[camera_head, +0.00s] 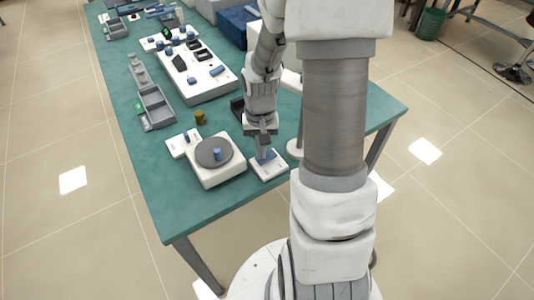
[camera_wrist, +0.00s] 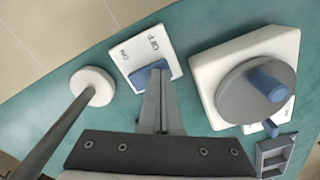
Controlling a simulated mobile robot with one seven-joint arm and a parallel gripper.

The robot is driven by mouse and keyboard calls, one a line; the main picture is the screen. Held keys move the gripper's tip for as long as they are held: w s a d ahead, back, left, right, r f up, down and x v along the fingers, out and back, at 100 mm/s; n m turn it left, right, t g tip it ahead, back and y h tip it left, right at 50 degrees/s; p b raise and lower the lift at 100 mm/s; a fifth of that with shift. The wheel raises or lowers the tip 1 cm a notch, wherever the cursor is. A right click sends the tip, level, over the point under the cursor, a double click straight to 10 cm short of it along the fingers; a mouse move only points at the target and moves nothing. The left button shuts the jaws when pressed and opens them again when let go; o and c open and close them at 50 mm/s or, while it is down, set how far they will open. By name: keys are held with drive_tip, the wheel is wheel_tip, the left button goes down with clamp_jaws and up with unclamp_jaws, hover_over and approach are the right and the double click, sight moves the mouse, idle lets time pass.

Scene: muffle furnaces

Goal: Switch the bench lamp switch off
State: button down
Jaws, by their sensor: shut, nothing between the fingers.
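The bench lamp switch is a white plate (camera_wrist: 143,48) on the teal bench, with "ON" printed towards its left and "OFF" towards its right in the wrist view. Its blue lever (camera_wrist: 152,73) is partly covered by my fingers, so I cannot tell which way it is set. The plate also shows in the head view (camera_head: 270,168). My gripper (camera_wrist: 159,78) is shut and empty, its fingertips at the blue lever. It points down at the plate in the head view (camera_head: 262,150). Whether it touches the lever is unclear.
The lamp's round white base (camera_wrist: 92,86) and grey post stand left of the plate in the wrist view. A white device with a grey disc (camera_wrist: 247,92) and blue knob stands right. Grey trays (camera_head: 155,107) and a white panel (camera_head: 195,70) lie farther up the bench.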

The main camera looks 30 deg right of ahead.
drive_tip(key=shift+r+p, duration=2.8)
drive_tip(key=shift+r, duration=0.65)
